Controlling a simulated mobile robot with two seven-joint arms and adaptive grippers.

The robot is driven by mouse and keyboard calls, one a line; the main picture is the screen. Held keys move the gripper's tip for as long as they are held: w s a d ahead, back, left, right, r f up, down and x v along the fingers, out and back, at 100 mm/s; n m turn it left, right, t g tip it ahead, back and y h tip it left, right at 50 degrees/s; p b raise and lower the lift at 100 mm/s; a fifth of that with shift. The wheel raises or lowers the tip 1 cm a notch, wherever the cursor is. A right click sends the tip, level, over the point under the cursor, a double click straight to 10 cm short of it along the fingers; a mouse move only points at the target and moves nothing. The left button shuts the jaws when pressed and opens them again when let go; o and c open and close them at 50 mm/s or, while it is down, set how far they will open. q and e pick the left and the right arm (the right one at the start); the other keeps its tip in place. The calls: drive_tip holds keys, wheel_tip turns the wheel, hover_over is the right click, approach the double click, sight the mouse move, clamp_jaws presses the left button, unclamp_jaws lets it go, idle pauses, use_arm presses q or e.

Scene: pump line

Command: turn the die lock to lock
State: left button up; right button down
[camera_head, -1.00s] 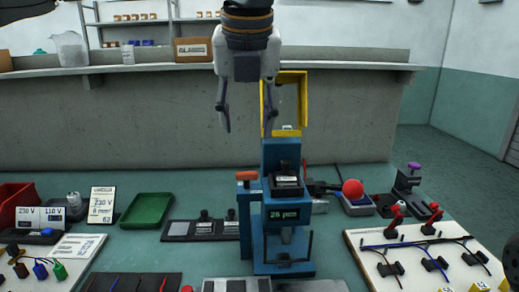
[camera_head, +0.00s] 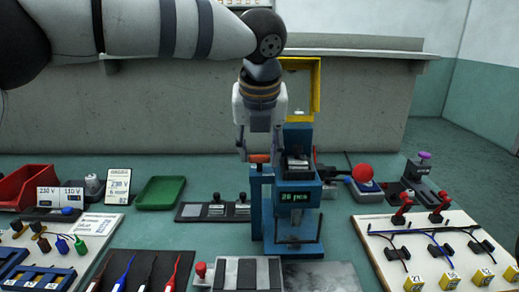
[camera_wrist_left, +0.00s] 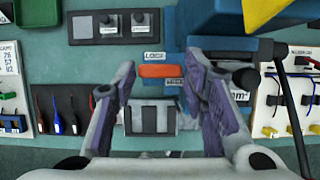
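The die lock is an orange lever (camera_head: 260,158) on top of a blue post at the left side of the blue press (camera_head: 292,205). In the left wrist view the orange lever (camera_wrist_left: 165,71) lies crosswise, with a "LOCK" label (camera_wrist_left: 153,56) above it and another, partly hidden label (camera_wrist_left: 175,82) below it. My left gripper (camera_head: 259,142) points down over the lever, fingers apart and empty. In the left wrist view the lever shows between the fingertips (camera_wrist_left: 162,76); I cannot tell whether either finger touches it. My right gripper is not in view.
The press's black lever with a red ball (camera_head: 362,173) sticks out to the right. A yellow guard (camera_head: 318,88) stands behind the gripper. A green tray (camera_head: 160,192) and a dark block with knobs (camera_head: 212,210) are at left; a wired board (camera_head: 425,250) is at right.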

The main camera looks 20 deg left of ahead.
use_arm(q)
drive_tip(key=c, duration=0.5)
drive_tip(key=m+h, duration=0.1)
drive_tip(key=m, duration=0.3)
drive_tip(key=shift+a+m+h, duration=0.2)
drive_tip(key=shift+m+h, duration=0.1)
drive_tip(key=shift+h, duration=0.1)
drive_tip(key=m, duration=0.2)
drive_tip(key=m+h, duration=0.1)
drive_tip(key=m, duration=0.1)
drive_tip(key=shift+w+a+h, duration=0.1)
drive_tip(key=shift+a+h, duration=0.05)
drive_tip(key=shift+h, duration=0.15)
drive_tip(key=m, duration=0.2)
drive_tip(key=m+g+h+b, duration=0.1)
drive_tip(key=m, duration=0.2)
drive_tip(key=shift+w+a+f+g, duration=0.1)
drive_tip(key=shift+w+f+g, duration=0.05)
drive_tip(key=shift+g, duration=0.15)
drive_tip(key=shift+m+g+h+b, duration=0.5)
drive_tip(key=shift+m+g, duration=0.2)
drive_tip(key=shift+m, duration=1.4)
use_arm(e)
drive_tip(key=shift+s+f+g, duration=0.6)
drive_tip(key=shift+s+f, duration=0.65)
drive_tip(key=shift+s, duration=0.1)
use_arm(q)
drive_tip(key=shift+a, duration=0.1)
